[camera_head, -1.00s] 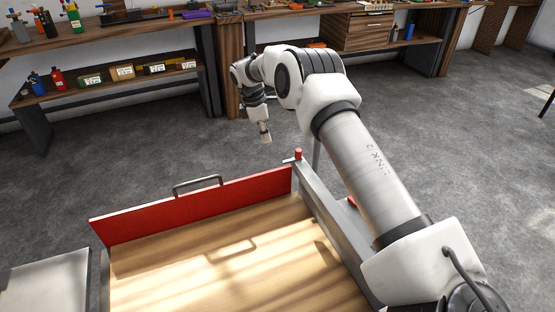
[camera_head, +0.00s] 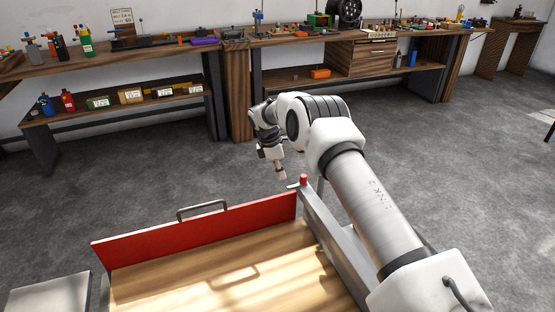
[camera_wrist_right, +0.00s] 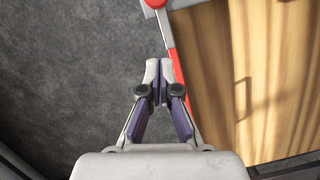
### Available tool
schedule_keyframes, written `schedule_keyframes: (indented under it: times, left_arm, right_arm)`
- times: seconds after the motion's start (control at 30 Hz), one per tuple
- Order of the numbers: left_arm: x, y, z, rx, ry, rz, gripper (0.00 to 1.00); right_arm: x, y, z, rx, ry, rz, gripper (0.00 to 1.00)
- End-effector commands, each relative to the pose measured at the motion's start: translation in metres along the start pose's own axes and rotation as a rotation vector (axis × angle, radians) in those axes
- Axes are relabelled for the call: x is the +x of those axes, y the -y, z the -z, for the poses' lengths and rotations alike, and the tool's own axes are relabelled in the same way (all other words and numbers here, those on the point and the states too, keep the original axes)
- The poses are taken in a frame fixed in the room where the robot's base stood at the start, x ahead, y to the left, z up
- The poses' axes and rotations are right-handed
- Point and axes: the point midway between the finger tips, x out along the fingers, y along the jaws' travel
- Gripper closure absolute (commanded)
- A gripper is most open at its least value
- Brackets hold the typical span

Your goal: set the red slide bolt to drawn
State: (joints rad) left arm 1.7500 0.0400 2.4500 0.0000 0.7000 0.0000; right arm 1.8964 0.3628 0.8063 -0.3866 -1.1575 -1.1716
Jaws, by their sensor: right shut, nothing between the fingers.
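The red knob of the slide bolt (camera_head: 303,180) stands at the far right corner of the wooden-floored bed, where the red panel (camera_head: 200,232) meets the grey side rail. A short pale rod shows beside the knob, pointing left. In the right wrist view the red knob (camera_wrist_right: 155,3) is cut by the top edge, beyond the fingertips. My right gripper (camera_head: 281,177) is shut and empty, just left of the knob and apart from it. In the wrist view its fingertips (camera_wrist_right: 159,70) meet beside the red panel's edge. My left gripper is out of view.
The red panel carries a grey handle (camera_head: 202,209). The grey side rail (camera_head: 335,240) runs under my right arm. A long workbench (camera_head: 160,52) with tools stands at the back. Grey floor lies clear between it and the bed.

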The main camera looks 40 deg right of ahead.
Motion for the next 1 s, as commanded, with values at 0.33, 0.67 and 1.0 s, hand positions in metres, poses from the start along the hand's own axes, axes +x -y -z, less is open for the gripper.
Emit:
schedule_keyframes:
  times: [0.33,0.67,1.0]
  left_arm:
    - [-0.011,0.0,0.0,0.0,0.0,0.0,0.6]
    - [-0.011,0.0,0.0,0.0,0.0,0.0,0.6]
    - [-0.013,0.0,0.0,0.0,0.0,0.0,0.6]
  right_arm:
    - [0.021,0.0,-0.037,0.002,-0.001,0.0,1.0]
    - [0.022,0.0,-0.039,0.001,0.0,-0.001,1.0]
    - [0.032,-0.011,-0.077,0.003,0.0,-0.001,1.0]
